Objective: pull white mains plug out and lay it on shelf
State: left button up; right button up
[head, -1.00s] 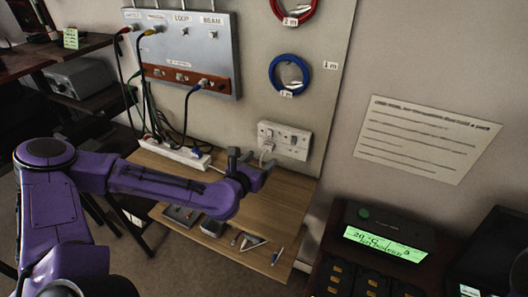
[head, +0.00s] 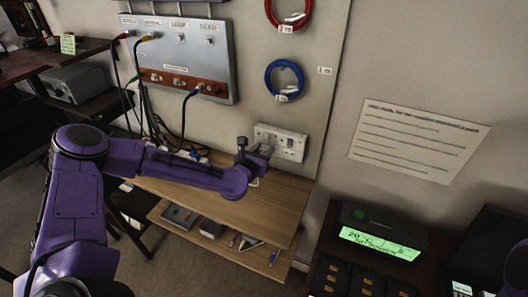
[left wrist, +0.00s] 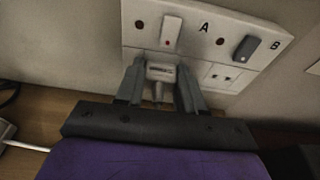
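The white mains plug (left wrist: 161,76) sits in the left outlet, marked A, of a double wall socket (left wrist: 216,42). In the head view the same socket (head: 290,144) is on the wall above the wooden shelf (head: 262,208), and my gripper hides the plug. My left gripper (left wrist: 160,72) is at the socket with one finger on each side of the plug. The fingers are apart, with what looks like a narrow gap beside the plug. A short cable end shows below the plug. My right gripper is out of view.
A white power strip (head: 190,153) lies at the back left of the shelf. A lower shelf holds a dark box (head: 180,216) and small tools. A device with a green display (head: 380,243) stands at right. The upper shelf's front right is clear.

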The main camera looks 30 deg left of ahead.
pick_arm(q)
jog(key=shift+s, duration=0.15)
jog(key=shift+s, duration=0.15)
jog(key=shift+s+d, duration=0.15)
jog(key=shift+s, duration=2.15)
